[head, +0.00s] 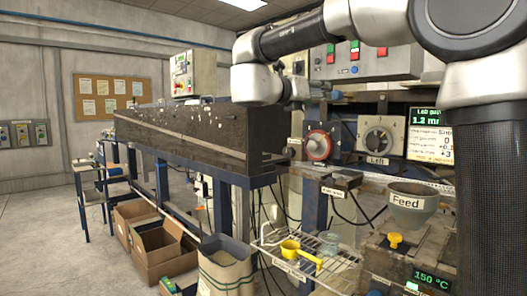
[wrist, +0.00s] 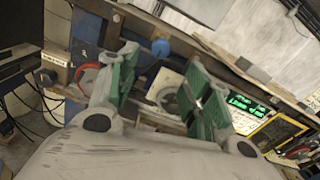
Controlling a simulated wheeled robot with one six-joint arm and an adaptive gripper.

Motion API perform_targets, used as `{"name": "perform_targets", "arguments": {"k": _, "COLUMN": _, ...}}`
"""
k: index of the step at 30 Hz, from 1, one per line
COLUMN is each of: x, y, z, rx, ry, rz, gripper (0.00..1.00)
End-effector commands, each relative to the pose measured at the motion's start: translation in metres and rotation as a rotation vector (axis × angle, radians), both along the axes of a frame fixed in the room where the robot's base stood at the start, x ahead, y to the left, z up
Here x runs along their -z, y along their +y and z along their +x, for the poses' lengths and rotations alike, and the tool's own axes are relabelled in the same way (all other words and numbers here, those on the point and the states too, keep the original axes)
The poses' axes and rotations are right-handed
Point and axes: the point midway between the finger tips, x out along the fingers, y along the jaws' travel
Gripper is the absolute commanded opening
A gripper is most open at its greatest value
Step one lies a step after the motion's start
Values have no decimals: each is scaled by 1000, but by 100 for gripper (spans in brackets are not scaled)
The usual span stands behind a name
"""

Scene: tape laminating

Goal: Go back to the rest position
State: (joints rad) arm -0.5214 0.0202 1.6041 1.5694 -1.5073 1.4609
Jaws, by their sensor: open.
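My gripper (wrist: 160,82) is open and empty in the wrist view, with its two green-padded fingers spread wide apart. Between and beyond the fingers, the grey dial plate (wrist: 168,88) shows on the machine. In the head view my arm reaches in from the upper right, and its end (head: 312,90) is in front of the machine's control panel, apart from the dial below. The fingers are too small and dark there to make out clearly.
A red round knob (head: 318,146) and the "Left" dial (head: 380,138) sit below my arm. A "Feed" bowl (head: 410,203), a yellow scoop (head: 300,254) on a wire rack (head: 333,268) and cardboard boxes (head: 150,240) stand lower. Open floor (head: 40,245) lies at left.

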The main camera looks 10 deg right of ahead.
Motion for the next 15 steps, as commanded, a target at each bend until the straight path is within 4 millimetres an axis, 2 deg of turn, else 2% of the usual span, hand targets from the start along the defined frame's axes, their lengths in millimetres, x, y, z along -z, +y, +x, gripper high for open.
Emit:
{"name": "perform_targets", "arguments": {"k": 2, "x": 0, "y": 2, "z": 3, "rx": -13, "ry": 37, "rz": -24, "gripper": 50}}
{"name": "perform_targets", "arguments": {"k": 5, "x": -5, "y": 22, "z": 31, "rx": -159, "ry": 131, "rz": -132, "gripper": 50}}
{"name": "perform_targets", "arguments": {"k": 8, "x": -6, "y": 62, "z": 72, "rx": -400, "ry": 259, "rz": -395, "gripper": 50}}
{"name": "perform_targets", "arguments": {"k": 10, "x": 4, "y": 102, "z": 93, "rx": -592, "ry": 363, "rz": -651, "gripper": 50}}
{"name": "perform_targets", "arguments": {"k": 12, "x": 19, "y": 139, "z": 97, "rx": -771, "ry": 453, "rz": -926, "gripper": 50}}
{"name": "perform_targets", "arguments": {"k": 14, "x": 38, "y": 162, "z": 90, "rx": -909, "ry": 530, "rz": -1170, "gripper": 50}}
{"name": "perform_targets", "arguments": {"k": 15, "x": 55, "y": 173, "z": 80, "rx": -996, "ry": 580, "rz": -1332, "gripper": 50}}
